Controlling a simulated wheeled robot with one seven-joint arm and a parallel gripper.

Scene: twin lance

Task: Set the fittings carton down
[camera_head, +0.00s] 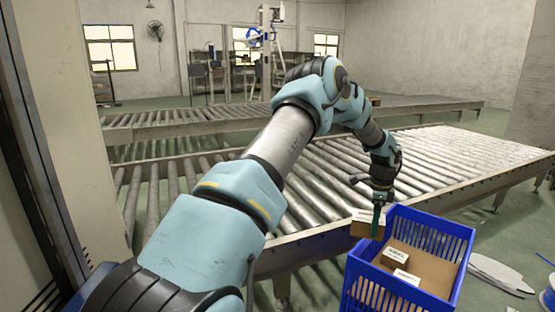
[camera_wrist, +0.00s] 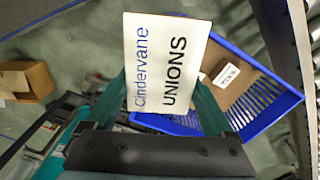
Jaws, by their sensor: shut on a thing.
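My gripper (camera_head: 378,208) is shut on a small brown carton (camera_head: 366,226) with a white label on top. In the wrist view the label of the held carton (camera_wrist: 166,62) reads "Cindervane UNIONS", and a green finger of my gripper (camera_wrist: 160,100) lies on each side of it. In the head view the carton shows at the back left corner of a blue slatted crate (camera_head: 460,268); its exact height over the rim is hard to tell. The crate also shows behind the carton in the wrist view (camera_wrist: 262,118).
Two small labelled cartons, a rear one (camera_head: 396,257) and a front one (camera_head: 405,277), lie on the crate's brown floor. A roller conveyor (camera_head: 315,185) runs behind the crate. In the wrist view an open cardboard box (camera_wrist: 30,80) stands at the left.

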